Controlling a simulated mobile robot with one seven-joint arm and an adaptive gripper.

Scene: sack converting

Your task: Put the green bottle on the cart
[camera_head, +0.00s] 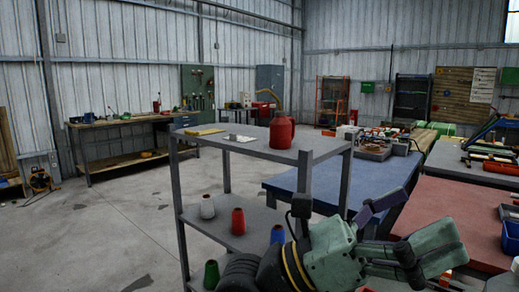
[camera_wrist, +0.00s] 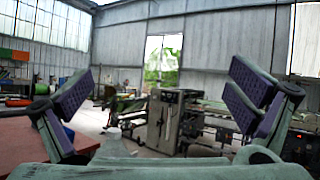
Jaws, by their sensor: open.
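The grey cart (camera_head: 262,147) stands in the middle of the head view, with a top shelf and lower shelves. I cannot make out a clear green bottle in either view. A dark green cone-shaped item (camera_head: 211,273) stands low on the cart, and small green items (camera_head: 126,116) lie on the far workbench, too small to identify. My gripper (camera_head: 418,222) is in front of the cart's right side, open and empty, its fingers pointing right. In the wrist view its two purple-padded fingers are wide apart (camera_wrist: 160,100), with nothing between them.
On the cart top are a red can (camera_head: 281,132) and a yellow item (camera_head: 204,131); white, red (camera_head: 238,221) and blue cones stand below. A blue table (camera_head: 290,182) and a red table (camera_head: 462,212) are at right. Open floor (camera_head: 90,235) lies left.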

